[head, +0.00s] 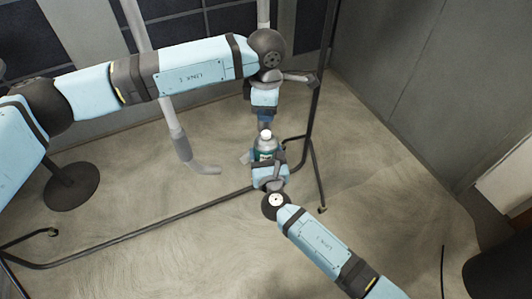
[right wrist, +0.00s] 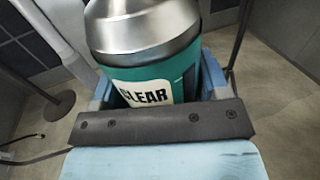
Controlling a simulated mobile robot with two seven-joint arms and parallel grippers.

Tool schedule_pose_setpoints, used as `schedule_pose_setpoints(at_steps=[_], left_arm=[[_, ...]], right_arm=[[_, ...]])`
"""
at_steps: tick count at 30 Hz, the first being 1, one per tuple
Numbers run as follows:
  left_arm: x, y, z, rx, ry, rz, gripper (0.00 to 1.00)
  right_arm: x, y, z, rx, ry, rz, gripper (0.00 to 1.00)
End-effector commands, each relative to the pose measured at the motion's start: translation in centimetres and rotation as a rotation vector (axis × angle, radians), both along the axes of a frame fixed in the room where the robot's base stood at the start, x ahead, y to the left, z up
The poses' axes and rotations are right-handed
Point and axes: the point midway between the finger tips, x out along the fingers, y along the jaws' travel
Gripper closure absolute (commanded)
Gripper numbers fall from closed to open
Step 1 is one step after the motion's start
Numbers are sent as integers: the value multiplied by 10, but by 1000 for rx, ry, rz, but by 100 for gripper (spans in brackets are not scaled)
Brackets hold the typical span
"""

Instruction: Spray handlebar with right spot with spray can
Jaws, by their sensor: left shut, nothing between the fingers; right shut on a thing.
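The spray can (head: 265,149) has a green label, a silver top and a white cap. It stands upright in my right gripper (head: 267,163), which is shut on it. In the right wrist view the can (right wrist: 150,72) sits between the blue fingers, with "CLEAR" on its label. My left gripper (head: 264,119) is shut and empty, pointing down just behind the cap; I cannot tell if they touch. A grey tubular handlebar (head: 168,105) hangs to the left of the can, its lower end bent right. A second grey tube (head: 263,14) shows behind my left arm. No spot is discernible.
A black metal rack (head: 160,226) runs along the floor, with an upright post (head: 322,75) close right of my left gripper. A round dark base (head: 72,186) stands at left. Grey walls (head: 430,80) close the right side.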

Motion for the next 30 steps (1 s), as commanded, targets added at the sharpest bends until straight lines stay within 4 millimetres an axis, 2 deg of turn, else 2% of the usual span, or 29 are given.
schedule_pose_setpoints(at_steps=[3,8,30], left_arm=[[0,0,-15,1,2,0,100],[0,0,-25,-1,1,0,100],[0,0,-26,-1,1,0,100]], right_arm=[[0,0,1,0,-1,0,59],[0,0,1,0,-1,0,59],[0,0,1,0,-1,0,59]])
